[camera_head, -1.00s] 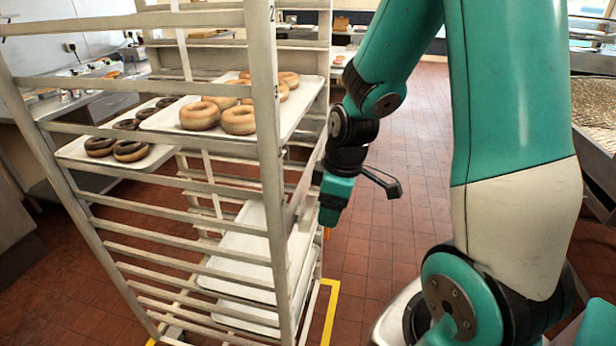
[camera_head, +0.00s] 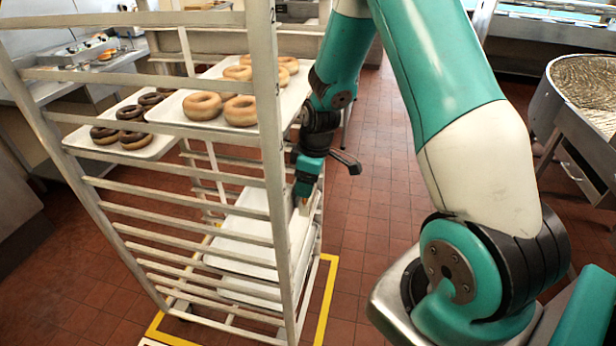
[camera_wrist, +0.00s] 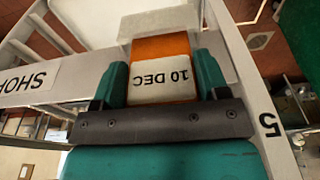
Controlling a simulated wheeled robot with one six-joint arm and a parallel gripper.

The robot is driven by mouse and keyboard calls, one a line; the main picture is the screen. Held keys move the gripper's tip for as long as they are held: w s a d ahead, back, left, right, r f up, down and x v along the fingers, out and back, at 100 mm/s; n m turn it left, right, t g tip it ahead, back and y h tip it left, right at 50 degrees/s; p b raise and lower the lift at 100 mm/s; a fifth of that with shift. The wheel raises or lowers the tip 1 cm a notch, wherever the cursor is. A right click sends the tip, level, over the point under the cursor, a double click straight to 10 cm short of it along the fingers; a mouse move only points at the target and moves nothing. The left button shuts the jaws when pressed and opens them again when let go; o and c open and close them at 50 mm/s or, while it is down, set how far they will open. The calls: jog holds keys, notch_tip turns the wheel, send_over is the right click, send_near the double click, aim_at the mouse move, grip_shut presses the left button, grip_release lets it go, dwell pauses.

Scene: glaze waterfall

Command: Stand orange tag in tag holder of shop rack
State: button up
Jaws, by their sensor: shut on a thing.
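The orange tag (camera_wrist: 161,47) carries a white label reading "10 DEC", upside down in the wrist view. My gripper (camera_wrist: 162,78) is shut on it, with one green finger at each side. A pale, boxy piece (camera_wrist: 160,22), seemingly the tag holder, lies just beyond the tag's far edge. I cannot tell whether the tag is inside it or only in front of it.
The rack bears "SHOP" lettering (camera_wrist: 25,82). Upper trays hold plain doughnuts (camera_head: 203,106) and dark doughnuts (camera_head: 136,140). An empty white tray (camera_head: 240,240) sits lower. Yellow floor tape (camera_head: 326,300) borders the rack. Open tiled floor lies to its right.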

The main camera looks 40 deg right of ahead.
jog(key=shift+f+b, duration=0.5)
jog(key=shift+f, duration=0.05)
jog(key=shift+f, duration=0.1)
jog(key=o, duration=1)
jog(key=shift+c, duration=0.2)
jog(key=shift+r+p, duration=0.45)
jog(key=shift+r, duration=0.15)
notch_tip(320, 180, up, 12)
jog(key=s+d+b, duration=0.1)
jog(key=b, duration=0.2)
jog(key=shift+s, duration=0.25)
